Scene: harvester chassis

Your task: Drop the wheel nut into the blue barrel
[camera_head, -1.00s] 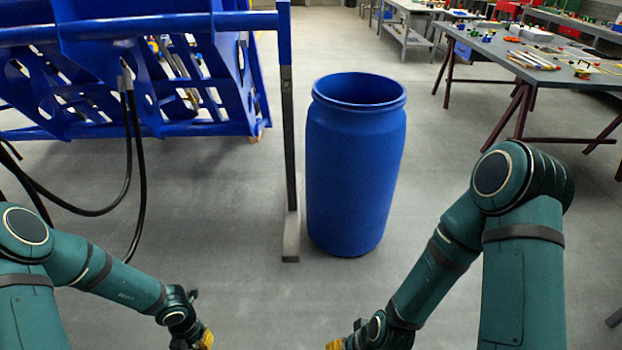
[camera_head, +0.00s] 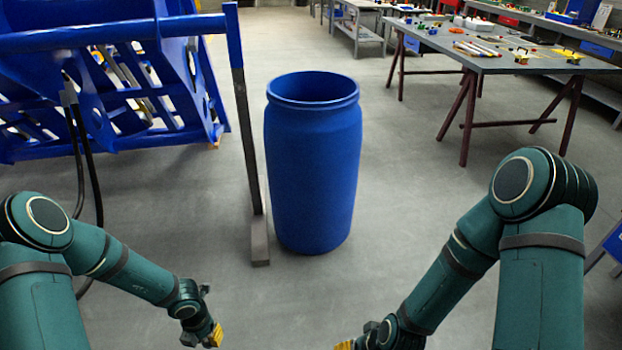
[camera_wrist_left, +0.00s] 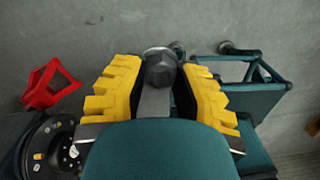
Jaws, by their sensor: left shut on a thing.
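The blue barrel (camera_head: 313,170) stands upright on the floor ahead, near the middle of the head view, with its open top facing up. My left gripper (camera_head: 214,337) is low in the head view, in front of the barrel, left of it and apart from it. In the left wrist view its yellow fingers (camera_wrist_left: 160,85) are shut on the dark grey wheel nut (camera_wrist_left: 160,70). The nut is not visible in the head view. My right gripper (camera_head: 346,345) is mostly cut off at the bottom edge, and its opening cannot be seen.
A post with a grey foot (camera_head: 260,242) stands close to the barrel's left side. A blue chassis frame (camera_head: 90,130) with hanging black hoses is at the left. A workbench (camera_head: 500,62) is at the back right. Floor in front of the barrel is clear.

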